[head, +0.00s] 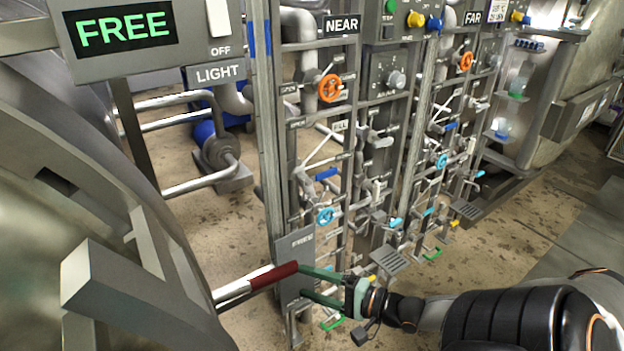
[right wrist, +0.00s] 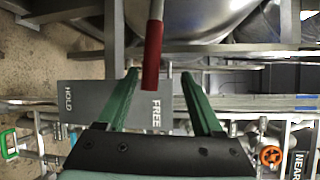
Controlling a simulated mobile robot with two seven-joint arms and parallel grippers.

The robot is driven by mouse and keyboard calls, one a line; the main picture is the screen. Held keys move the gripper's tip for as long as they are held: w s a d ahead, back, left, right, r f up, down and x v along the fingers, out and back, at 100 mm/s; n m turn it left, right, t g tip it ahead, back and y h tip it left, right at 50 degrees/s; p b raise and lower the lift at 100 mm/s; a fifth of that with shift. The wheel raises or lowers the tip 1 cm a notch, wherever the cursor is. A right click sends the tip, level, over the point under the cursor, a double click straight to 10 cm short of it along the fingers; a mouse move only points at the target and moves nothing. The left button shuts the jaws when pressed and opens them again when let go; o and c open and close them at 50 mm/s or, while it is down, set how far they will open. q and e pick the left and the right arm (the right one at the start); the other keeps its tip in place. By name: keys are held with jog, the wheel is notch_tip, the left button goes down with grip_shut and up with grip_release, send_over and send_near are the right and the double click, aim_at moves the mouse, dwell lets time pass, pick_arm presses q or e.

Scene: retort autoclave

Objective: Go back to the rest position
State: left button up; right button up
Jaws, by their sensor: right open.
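My right gripper (head: 302,281) has green fingers and is open in the lower middle of the head view. Its fingertips also show in the right wrist view (right wrist: 160,76), spread apart. A metal lever with a dark red grip (head: 273,276) comes from the lower left of the head view, and its end is close to the fingertips. In the right wrist view the red grip (right wrist: 153,55) lies between the finger lines, with a gap on both sides. A grey plate (head: 295,246) lettered FREE stands behind it; HOLD also shows in the right wrist view. My left gripper is out of view.
Pipe panels labelled NEAR (head: 342,24) and FAR (head: 472,17) carry orange handwheels (head: 330,88) and blue ones (head: 325,217). A display (head: 124,29) reads FREE. A large metal vessel (head: 50,200) fills the left. Floor is open at the right.

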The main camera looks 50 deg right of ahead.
dwell(0.4)
jog(key=s+a+f+n+g+h+p, duration=0.1)
jog(key=s+a+f+n+g+p, duration=0.1)
jog(key=a+n, duration=0.7)
jog(key=s+a+f+n+g+h+p, duration=0.1)
jog(key=s+a+f+n+g+p, duration=0.2)
jog(key=s+a+f+n, duration=0.3)
jog(key=a+f+n+g, duration=0.1)
jog(key=a+f+n, duration=0.2)
jog(key=a+n, duration=0.1)
jog(key=shift+s+a+g+p, duration=0.3)
jog(key=shift+s+a+p, duration=0.05)
jog(key=shift+a, duration=0.1)
